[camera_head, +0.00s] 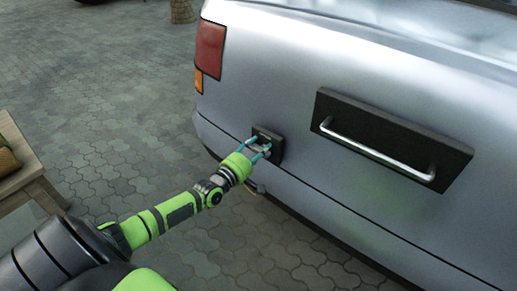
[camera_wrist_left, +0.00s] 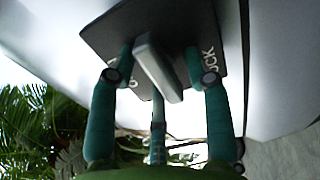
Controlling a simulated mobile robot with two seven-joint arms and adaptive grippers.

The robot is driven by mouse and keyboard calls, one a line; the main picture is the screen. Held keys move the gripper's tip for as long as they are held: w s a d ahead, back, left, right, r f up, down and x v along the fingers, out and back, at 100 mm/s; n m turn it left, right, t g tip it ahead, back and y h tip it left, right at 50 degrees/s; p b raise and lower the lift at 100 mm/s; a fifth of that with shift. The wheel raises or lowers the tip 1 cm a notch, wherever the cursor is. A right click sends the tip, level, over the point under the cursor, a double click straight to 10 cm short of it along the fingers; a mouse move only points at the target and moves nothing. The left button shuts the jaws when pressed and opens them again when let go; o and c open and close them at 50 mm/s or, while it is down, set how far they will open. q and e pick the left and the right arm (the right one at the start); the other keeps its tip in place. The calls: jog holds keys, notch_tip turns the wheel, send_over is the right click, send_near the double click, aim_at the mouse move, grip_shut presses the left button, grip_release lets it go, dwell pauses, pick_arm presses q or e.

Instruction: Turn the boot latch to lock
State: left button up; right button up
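The boot latch (camera_head: 265,147) is a grey bar on a small dark square plate (camera_head: 277,142), fixed low on the silver car's rear. In the left wrist view the latch bar (camera_wrist_left: 158,68) stands out from the dark plate (camera_wrist_left: 215,30) and looks slanted. Partly hidden white lettering shows on both sides of the plate. My left gripper (camera_head: 258,147) is at the plate. Its teal fingers (camera_wrist_left: 160,68) stand on either side of the bar, with visible gaps between them and it. The gripper looks open. My right gripper is not in view.
A dark panel with a silver bar handle (camera_head: 375,153) is on the car to the right of the latch. A red tail light (camera_head: 210,47) is above left. A wooden bench (camera_head: 25,170) stands at the left edge. Paved ground (camera_head: 110,90) between is open.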

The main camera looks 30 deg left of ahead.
pick_arm(q)
jog(key=shift+s, duration=0.15)
jog(key=s+a, duration=0.1)
jog(key=s, duration=1)
jog(key=shift+s, duration=0.4)
jog(key=shift+f, duration=0.1)
